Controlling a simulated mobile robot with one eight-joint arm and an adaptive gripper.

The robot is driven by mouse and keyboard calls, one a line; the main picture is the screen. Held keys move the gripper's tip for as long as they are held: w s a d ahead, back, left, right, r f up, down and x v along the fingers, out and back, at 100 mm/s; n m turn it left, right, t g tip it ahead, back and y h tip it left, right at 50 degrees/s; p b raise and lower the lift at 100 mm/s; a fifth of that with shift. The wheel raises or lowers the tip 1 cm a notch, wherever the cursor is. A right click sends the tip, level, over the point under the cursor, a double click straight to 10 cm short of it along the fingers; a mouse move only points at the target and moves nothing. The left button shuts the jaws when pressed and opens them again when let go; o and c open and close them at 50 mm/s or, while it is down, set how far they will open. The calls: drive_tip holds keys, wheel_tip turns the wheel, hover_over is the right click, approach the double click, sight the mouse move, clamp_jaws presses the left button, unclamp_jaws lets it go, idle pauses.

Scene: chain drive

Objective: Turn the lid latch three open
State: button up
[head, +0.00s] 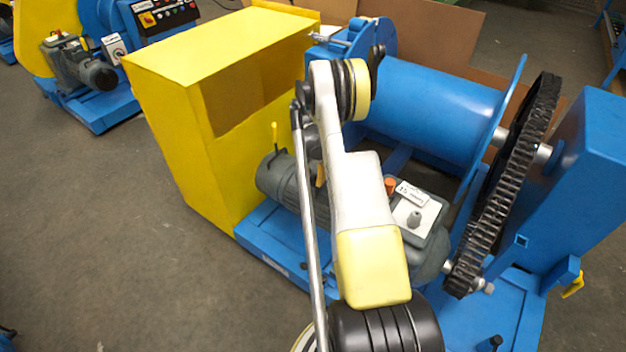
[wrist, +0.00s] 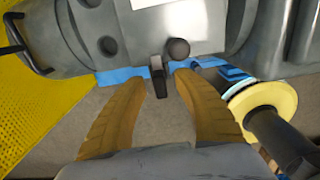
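My gripper (wrist: 160,84) is open in the wrist view, with its two orange-brown fingers spread apart. A small dark lever with a light edge (wrist: 157,66), which looks like a lid latch, points down between the fingertips. Neither finger clearly touches it. A round dark knob (wrist: 178,49) sits just right of the lever, at the edge of a grey housing (wrist: 85,40). I cannot tell which latch number this is. In the head view my arm hides most of the gripper; a sliver of orange finger (head: 320,176) shows by the grey motor (head: 278,180).
A yellow box cover (head: 170,120) stands left of the motor. A blue drum (head: 430,105) and a large black chain wheel (head: 505,190) stand to the right. A grey unit with a white label plate (head: 413,212) sits right of my arm. Open floor lies at left.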

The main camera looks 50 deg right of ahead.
clamp_jaws()
drive_tip(key=m, duration=0.4)
drive_tip(key=shift+m, duration=0.4)
drive_tip(key=m, duration=0.4)
drive_tip(key=shift+w+m, duration=0.15)
drive_tip(key=shift+m, duration=0.15)
drive_tip(key=m, duration=0.4)
drive_tip(key=shift+d, duration=0.15)
drive_tip(key=shift+w+d+m, duration=0.1)
drive_tip(key=shift+m, duration=2.2)
